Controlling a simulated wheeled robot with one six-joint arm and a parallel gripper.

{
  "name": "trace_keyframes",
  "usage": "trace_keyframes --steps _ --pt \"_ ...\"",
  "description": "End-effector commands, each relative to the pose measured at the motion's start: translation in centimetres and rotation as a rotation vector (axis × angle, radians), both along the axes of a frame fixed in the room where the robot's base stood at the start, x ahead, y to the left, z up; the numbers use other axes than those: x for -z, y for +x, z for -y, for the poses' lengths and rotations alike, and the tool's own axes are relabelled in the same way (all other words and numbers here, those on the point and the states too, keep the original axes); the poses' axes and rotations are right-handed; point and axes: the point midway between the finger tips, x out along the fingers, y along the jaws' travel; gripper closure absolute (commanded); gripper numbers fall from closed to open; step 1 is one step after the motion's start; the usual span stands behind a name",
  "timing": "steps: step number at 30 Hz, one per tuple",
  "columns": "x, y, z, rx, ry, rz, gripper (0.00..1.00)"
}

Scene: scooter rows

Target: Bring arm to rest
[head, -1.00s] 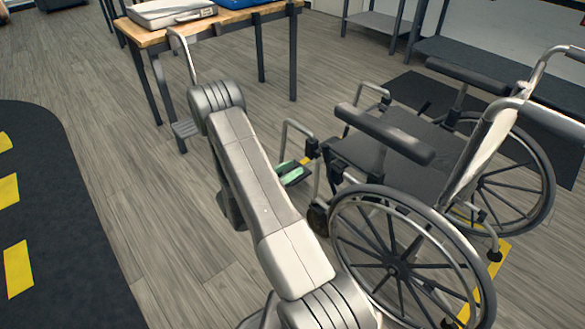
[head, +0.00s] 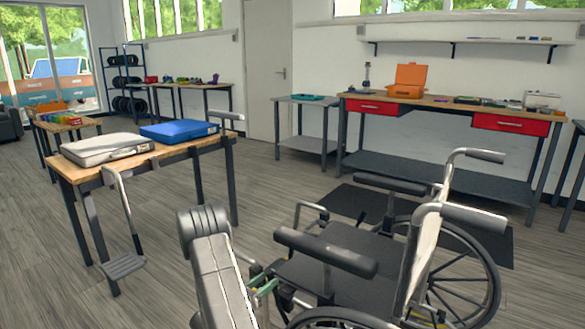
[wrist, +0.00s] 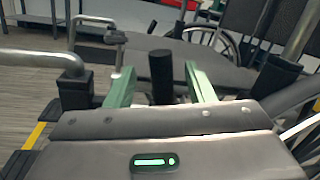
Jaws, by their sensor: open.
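My gripper (wrist: 161,84) is open, with its two green fingers spread apart in the wrist view. A dark upright post (wrist: 161,72) shows between the fingers; I cannot tell how near it is or whether it touches them. In the head view my arm reaches forward at the lower middle, and only a bit of green beside it shows, so the fingertips are mostly hidden. The wheelchair (head: 335,238) stands just right of my arm, with its armrest and seat close by. Its seat and frame also fill the back of the wrist view (wrist: 190,52).
A wooden-topped table (head: 170,153) at left holds a grey case (head: 107,148) and a blue case (head: 180,131). A loose footrest (head: 124,266) hangs at its front edge. A workbench (head: 440,101) stands along the back wall. Grey floor lies open at lower left.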

Motion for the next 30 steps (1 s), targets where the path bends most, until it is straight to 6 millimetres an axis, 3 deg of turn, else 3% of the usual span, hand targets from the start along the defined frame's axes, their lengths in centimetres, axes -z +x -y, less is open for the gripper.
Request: trace_keyframes --steps 4,11,23,30 --pt "-0.2 1.2 1.3 0.003 0.001 0.002 0.51" --pt "-0.4 1.8 1.9 0.001 0.0 0.002 0.51" --pt "-0.4 1.6 1.7 0.0 0.001 0.001 0.51" --pt "-0.1 0.3 0.2 -0.004 0.001 -0.001 0.51"
